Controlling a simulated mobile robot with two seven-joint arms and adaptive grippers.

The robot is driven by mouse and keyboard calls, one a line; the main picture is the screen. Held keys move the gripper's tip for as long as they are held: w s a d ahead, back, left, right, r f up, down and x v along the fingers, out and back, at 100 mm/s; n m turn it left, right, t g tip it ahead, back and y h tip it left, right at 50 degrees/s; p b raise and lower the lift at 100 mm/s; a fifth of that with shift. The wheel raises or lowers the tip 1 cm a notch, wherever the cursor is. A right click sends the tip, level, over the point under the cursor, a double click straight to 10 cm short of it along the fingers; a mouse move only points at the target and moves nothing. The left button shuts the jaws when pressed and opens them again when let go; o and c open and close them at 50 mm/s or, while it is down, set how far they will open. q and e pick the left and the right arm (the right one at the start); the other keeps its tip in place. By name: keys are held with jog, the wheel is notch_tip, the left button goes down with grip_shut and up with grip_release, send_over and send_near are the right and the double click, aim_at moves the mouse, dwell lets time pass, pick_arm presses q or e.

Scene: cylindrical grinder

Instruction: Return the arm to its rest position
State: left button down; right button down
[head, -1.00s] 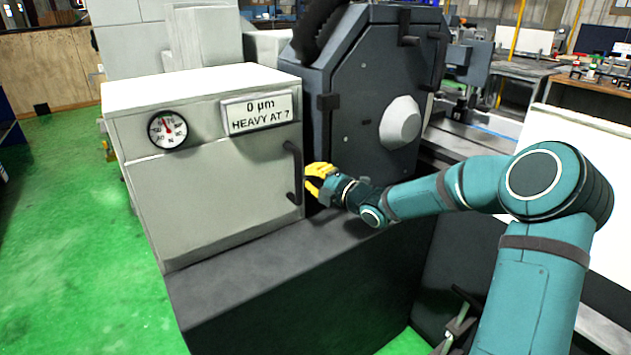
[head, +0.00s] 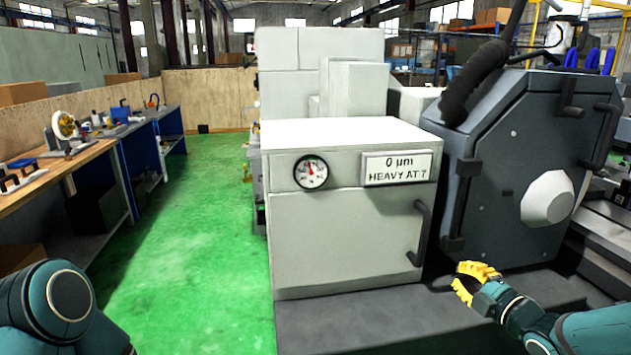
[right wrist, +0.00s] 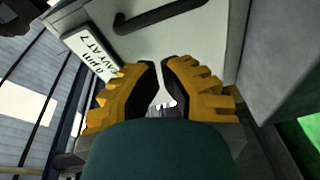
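My right arm comes in from the lower right in the head view. Its gripper (head: 466,283) has yellow fingers and is near the lower end of the cabinet's dark handle (head: 421,234), apart from it. In the right wrist view the two fingers (right wrist: 160,66) stand a little apart, with nothing between them. The handle (right wrist: 175,18) lies beyond the fingertips there. The light grey cabinet (head: 345,240) has its door shut. My left arm shows only as a teal joint at the lower left; its gripper is out of view.
The grinder's dark angular housing (head: 530,150) stands close behind and right of my right gripper. A dark ledge (head: 370,325) runs below the cabinet. A dial (head: 311,172) and a sign (head: 397,168) are on the cabinet's front. Green floor (head: 200,250) is clear at left, beside a workbench (head: 62,172).

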jog(key=s+a+f+m+g, duration=0.2)
jog(key=a+f+m+g, duration=0.2)
jog(key=a+f+m, duration=0.45)
jog(key=s+a+f+m+g, duration=0.25)
jog(key=a+f+m, duration=0.25)
jog(key=a+f, duration=0.6)
jog(key=s+a+f+m+g, duration=0.3)
jog(key=s+f, duration=0.3)
jog(key=s, duration=0.2)
jog(key=s+a+f+m+g+h, duration=0.1)
jog(key=s+a+f+m+g, duration=0.3)
jog(key=s+f, duration=0.3)
jog(key=shift+s+g, duration=0.55)
jog(key=shift+g, duration=0.2)
jog(key=shift+a+f+m, duration=0.1)
jog(key=shift+m, duration=0.15)
